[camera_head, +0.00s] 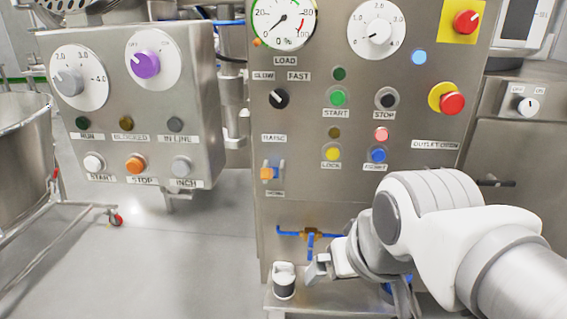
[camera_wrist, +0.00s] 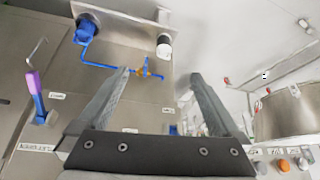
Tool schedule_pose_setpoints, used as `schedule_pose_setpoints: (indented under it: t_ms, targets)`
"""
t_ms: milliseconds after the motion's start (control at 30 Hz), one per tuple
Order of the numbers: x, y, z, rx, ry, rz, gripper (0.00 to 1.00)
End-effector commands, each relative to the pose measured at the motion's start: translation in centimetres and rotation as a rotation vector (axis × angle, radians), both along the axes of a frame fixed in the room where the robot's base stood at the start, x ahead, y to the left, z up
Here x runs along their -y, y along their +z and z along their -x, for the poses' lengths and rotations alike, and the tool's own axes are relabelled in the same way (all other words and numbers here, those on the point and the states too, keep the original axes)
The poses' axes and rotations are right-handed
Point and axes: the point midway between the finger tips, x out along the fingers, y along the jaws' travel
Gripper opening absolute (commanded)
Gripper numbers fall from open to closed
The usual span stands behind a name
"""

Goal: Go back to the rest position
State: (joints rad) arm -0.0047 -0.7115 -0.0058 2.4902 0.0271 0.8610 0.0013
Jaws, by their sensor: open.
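My gripper (camera_head: 318,268) is low in front of the large steel control panel (camera_head: 300,190), close to its lower front. In the wrist view my gripper (camera_wrist: 160,74) shows two grey fingers spread apart with nothing between them. A blue pipe with a brass valve (camera_head: 311,234) is on the lower panel, just above and behind the gripper; the valve also shows in the wrist view (camera_wrist: 147,69), beyond the fingers. A dark cylinder with a white top (camera_head: 284,281) stands on a low steel ledge, left of the gripper and apart from it.
A smaller control box (camera_head: 195,108) with dials and buttons is at the left. A steel vessel (camera_head: 22,150) on a wheeled frame stands at far left. Grey floor (camera_head: 190,265) lies open between them and the panel. A purple-and-blue lever (camera_wrist: 38,97) shows in the wrist view.

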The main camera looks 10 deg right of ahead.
Motion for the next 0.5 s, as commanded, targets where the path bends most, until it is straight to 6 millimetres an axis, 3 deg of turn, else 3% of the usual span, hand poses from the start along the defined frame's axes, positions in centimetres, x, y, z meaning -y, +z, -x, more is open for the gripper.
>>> schedule_pose_setpoints:
  t_ms: [133,500]
  targets:
    - [0.46,0.03,1.23,-0.010,0.007,0.032,1.00]
    - [0.46,0.38,1.26,-0.011,0.007,0.032,1.00]
